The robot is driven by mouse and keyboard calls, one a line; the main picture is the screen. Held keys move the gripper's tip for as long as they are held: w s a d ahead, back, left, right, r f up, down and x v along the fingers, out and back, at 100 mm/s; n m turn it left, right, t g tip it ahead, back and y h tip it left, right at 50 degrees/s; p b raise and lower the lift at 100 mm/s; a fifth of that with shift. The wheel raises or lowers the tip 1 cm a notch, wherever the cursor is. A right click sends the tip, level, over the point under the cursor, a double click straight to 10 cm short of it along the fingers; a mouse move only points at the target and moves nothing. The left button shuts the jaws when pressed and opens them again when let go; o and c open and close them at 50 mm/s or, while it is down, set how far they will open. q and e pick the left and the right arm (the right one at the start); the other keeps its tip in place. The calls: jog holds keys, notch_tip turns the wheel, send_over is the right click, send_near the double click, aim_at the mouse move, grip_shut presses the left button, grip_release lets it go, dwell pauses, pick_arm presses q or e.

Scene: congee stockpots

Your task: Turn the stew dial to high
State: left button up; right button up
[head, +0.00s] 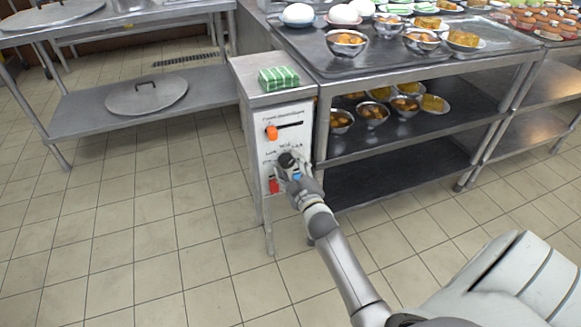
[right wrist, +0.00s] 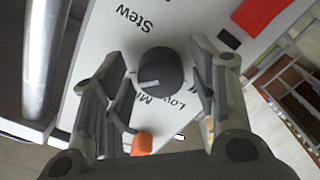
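The stew dial (right wrist: 160,72) is a round dark knob on a white panel, with a pale pointer line toward the lower left of the right wrist view. "Stew" is printed near it, and partly hidden words, one reading "Low", are by its edge. My right gripper (head: 288,164) is at the panel in the head view and covers part of the dial. In the right wrist view its fingers stand on both sides of the dial, open, with a small gap on each side. My left gripper is not in view.
A shelf unit with bowls stands to the right. Tiled floor (head: 150,240) is clear in front.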

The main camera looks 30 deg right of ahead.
dwell(0.3)
jog(key=v, duration=1.2)
dwell(0.4)
